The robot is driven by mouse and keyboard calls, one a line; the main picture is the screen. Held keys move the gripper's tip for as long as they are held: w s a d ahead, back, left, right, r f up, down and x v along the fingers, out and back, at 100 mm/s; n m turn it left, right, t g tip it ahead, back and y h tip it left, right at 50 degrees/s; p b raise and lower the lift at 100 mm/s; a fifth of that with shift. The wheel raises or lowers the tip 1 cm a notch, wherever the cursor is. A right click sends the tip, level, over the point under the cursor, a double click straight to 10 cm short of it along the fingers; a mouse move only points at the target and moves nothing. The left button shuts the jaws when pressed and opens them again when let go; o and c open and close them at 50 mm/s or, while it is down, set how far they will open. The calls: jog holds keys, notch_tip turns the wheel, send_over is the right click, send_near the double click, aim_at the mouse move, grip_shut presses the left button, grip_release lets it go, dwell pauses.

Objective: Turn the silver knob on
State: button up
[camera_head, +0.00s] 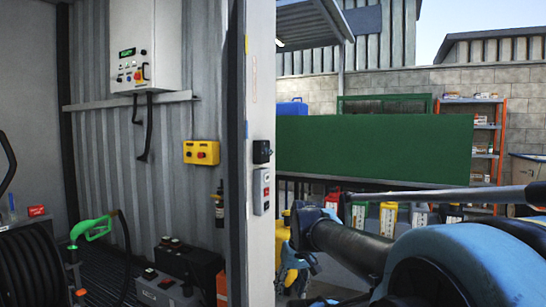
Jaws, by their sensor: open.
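I cannot single out a silver knob with certainty at this size. The white control cabinet (146,30) on the left container wall has a small green display, several small coloured buttons or knobs and a red and yellow switch (143,72). A pale grey switch box (263,191) with small round controls is on the door post, below a small black box (262,152). My arm reaches in from the lower right. My gripper (299,258), partly seen with light blue parts, is open and apart from the cabinet, right of the post.
A yellow box (201,152) with buttons hangs on the container wall. A hose reel (35,265), a green fuel nozzle (92,228) and dark battery-like boxes (186,268) are low on the left. The door post (260,90) stands between my gripper and the cabinet. A green panel (375,145) is behind.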

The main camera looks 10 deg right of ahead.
jog(key=w+a+r+n+y, duration=0.3)
jog(key=w+r+y, duration=0.1)
jog(key=w+r, duration=0.55)
jog(key=n+t+y, duration=0.8)
jog(key=n+y, duration=0.2)
send_near(271, 152)
jog(key=x, duration=0.9)
jog(key=shift+w+f, duration=0.1)
jog(key=shift+w, duration=0.1)
